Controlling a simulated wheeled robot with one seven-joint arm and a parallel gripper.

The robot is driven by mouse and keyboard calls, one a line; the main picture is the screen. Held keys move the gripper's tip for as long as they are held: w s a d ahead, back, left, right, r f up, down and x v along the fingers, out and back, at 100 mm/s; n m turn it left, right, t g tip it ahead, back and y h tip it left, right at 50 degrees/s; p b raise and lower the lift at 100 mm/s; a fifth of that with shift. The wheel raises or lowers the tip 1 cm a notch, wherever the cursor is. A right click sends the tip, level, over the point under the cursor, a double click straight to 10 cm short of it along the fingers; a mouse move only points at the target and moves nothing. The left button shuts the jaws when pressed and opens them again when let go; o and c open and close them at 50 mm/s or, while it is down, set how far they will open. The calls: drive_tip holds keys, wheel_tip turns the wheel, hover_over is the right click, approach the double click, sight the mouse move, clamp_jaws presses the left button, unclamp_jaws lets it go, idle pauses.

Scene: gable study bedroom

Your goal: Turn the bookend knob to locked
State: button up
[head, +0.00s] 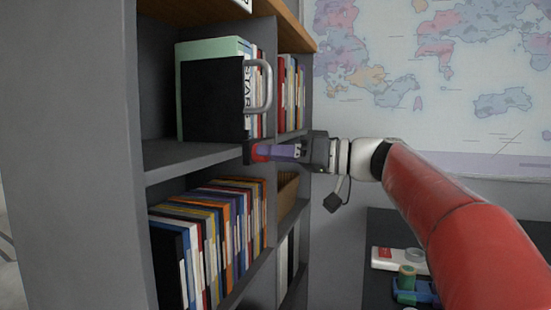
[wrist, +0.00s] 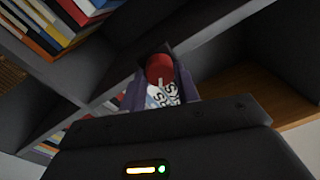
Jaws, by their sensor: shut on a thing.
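The red knob (head: 260,152) sits on a small black mount (head: 247,153) at the front edge of the upper shelf, just below the black bookend (head: 211,100) with its grey handle. My gripper (head: 268,152) reaches in from the right with its purple fingers shut on the knob. In the wrist view the red knob (wrist: 160,68) shows between the fingertips (wrist: 160,82), with the dark mount behind it. A white surface with dark lettering (wrist: 163,95) lies between the fingers. The fingers hide much of the knob, so I cannot tell which way it is turned.
Books and folders (head: 212,230) fill the shelf below, and more books (head: 291,93) stand in the section behind. The grey shelf board (head: 185,160) is close to my gripper. A dark desk with a tape dispenser (head: 412,290) is at lower right. A map (head: 440,80) hangs behind.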

drive_tip(key=m+p, duration=0.1)
drive_tip(key=m, duration=1)
drive_tip(key=shift+m+t+p, duration=0.3)
drive_tip(key=shift+p, duration=0.1)
drive_tip(key=shift+m, duration=0.3)
drive_tip(key=o, duration=1)
drive_tip(key=shift+c, duration=0.2)
drive_tip(key=shift+d, duration=0.1)
drive_tip(key=v, duration=0.7)
drive_tip(key=shift+d+b, duration=0.35)
drive_tip(key=shift+b, duration=0.05)
drive_tip(key=shift+s, duration=0.2)
